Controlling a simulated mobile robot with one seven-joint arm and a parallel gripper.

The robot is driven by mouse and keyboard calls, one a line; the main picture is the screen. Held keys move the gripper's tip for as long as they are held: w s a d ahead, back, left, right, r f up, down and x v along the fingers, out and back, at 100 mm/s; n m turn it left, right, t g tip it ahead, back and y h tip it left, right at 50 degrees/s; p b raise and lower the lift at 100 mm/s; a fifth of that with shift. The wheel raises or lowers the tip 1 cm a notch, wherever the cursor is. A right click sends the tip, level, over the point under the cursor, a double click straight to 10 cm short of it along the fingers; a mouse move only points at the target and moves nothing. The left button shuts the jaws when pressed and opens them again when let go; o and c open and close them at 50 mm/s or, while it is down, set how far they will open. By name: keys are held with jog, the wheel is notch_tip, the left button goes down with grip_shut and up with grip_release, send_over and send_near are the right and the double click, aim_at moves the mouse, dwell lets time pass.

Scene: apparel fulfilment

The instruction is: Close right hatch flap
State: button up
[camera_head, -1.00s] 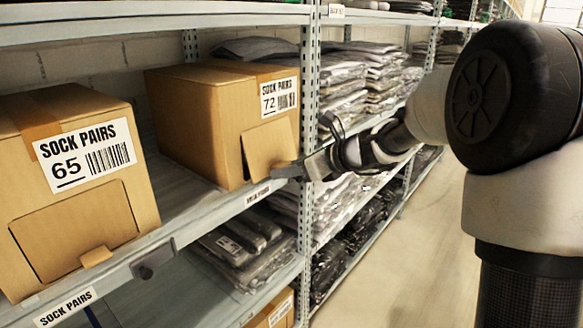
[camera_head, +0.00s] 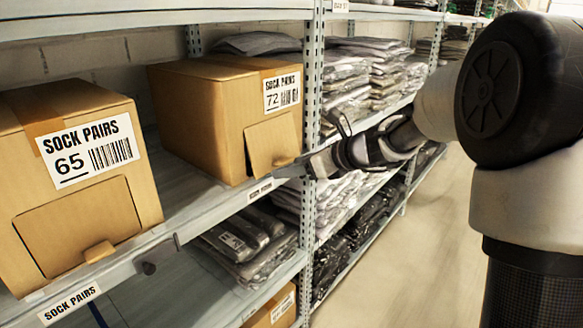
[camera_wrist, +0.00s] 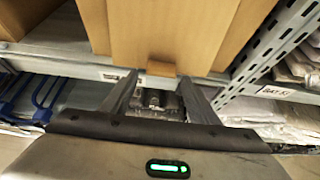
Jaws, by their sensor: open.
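The right box (camera_head: 205,115), labelled SOCK PAIRS 72, stands on the shelf. Its cardboard hatch flap (camera_head: 268,143) lies close against the front face. I cannot tell whether it sits fully flush. A small tab (camera_head: 284,161) sticks out at the flap's lower edge. My gripper (camera_head: 291,170) is in front of the box, level with the flap's bottom. In the wrist view my gripper (camera_wrist: 158,80) is open with nothing between its fingers. The flap (camera_wrist: 165,30) is just beyond the fingertips, and its tab (camera_wrist: 160,69) faces the gap between them. Contact cannot be told.
The left box (camera_head: 85,180), labelled 65, has its own flap and tab. A perforated shelf post (camera_head: 311,110) stands right of box 72, close to my gripper. Bagged garments (camera_head: 365,75) fill the shelves behind. The aisle floor (camera_head: 430,240) is clear.

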jog(key=p+v, duration=0.3)
jog(key=v, duration=1.3)
jog(key=shift+d, duration=0.15)
jog(key=shift+r, duration=0.1)
jog(key=shift+c, duration=0.2)
